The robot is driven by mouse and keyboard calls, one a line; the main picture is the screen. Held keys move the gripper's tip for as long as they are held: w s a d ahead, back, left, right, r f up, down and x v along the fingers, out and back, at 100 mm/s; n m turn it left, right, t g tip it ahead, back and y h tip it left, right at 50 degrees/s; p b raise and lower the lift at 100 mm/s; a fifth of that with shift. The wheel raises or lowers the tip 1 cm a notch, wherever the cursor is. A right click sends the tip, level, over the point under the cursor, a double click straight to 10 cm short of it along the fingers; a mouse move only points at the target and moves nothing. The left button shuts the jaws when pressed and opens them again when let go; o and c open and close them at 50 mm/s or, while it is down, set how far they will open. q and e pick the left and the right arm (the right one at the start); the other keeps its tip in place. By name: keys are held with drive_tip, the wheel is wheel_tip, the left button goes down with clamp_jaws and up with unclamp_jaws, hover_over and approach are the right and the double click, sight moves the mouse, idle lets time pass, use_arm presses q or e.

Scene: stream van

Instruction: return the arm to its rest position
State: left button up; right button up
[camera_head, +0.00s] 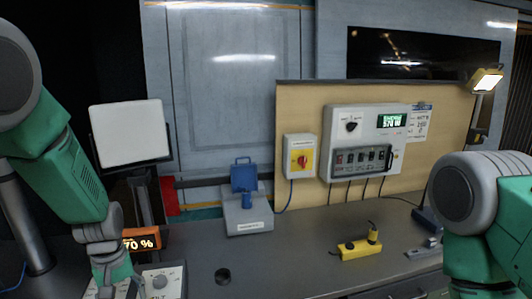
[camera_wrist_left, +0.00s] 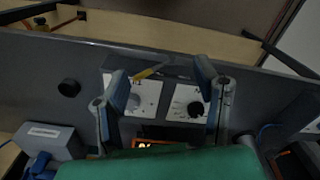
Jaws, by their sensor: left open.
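My left arm enters from the left in the head view and reaches down. Its left gripper (camera_head: 118,283) is over the front-left of the bench, above a white dial panel (camera_head: 162,281), and is partly cut off by the lower edge. In the left wrist view the two fingers of the gripper (camera_wrist_left: 162,76) are spread apart with nothing held between them. Beyond them are a left dial plate (camera_wrist_left: 146,97) and a right dial plate with a black knob (camera_wrist_left: 195,109). My right arm shows at the right edge of the head view; its gripper is out of view.
A lit orange display (camera_head: 141,243) and a white light panel (camera_head: 130,133) stand near my left arm. A blue-lidded box (camera_head: 246,215), black puck (camera_head: 222,276) and yellow device (camera_head: 358,249) sit on the bench (camera_head: 290,262). A control unit (camera_head: 362,145) hangs behind. The middle bench is mostly clear.

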use_arm(q)
drive_tip(key=s+f+m+b, duration=0.2)
drive_tip(key=s+f+b, duration=0.2)
drive_tip(key=s+f, duration=0.45)
drive_tip(key=s+f+m+b, duration=0.2)
drive_tip(key=s+f+b, duration=0.3)
drive_tip(key=f, duration=0.7)
drive_tip(key=s+d+f+m+b, duration=0.1)
drive_tip(key=s+f+m+b, duration=0.1)
drive_tip(key=s+f, duration=0.2)
drive_tip(key=s+d+f+m+b, duration=0.1)
drive_tip(key=s+d+f+b, duration=0.1)
drive_tip(key=s, duration=0.9)
wheel_tip(320, 180, down, 3)
drive_tip(key=shift+s+d+r+m+b, duration=0.15)
drive_tip(key=shift+s+d+m+b, duration=0.15)
drive_tip(key=shift+m+b, duration=0.15)
drive_tip(key=shift+w, duration=0.15)
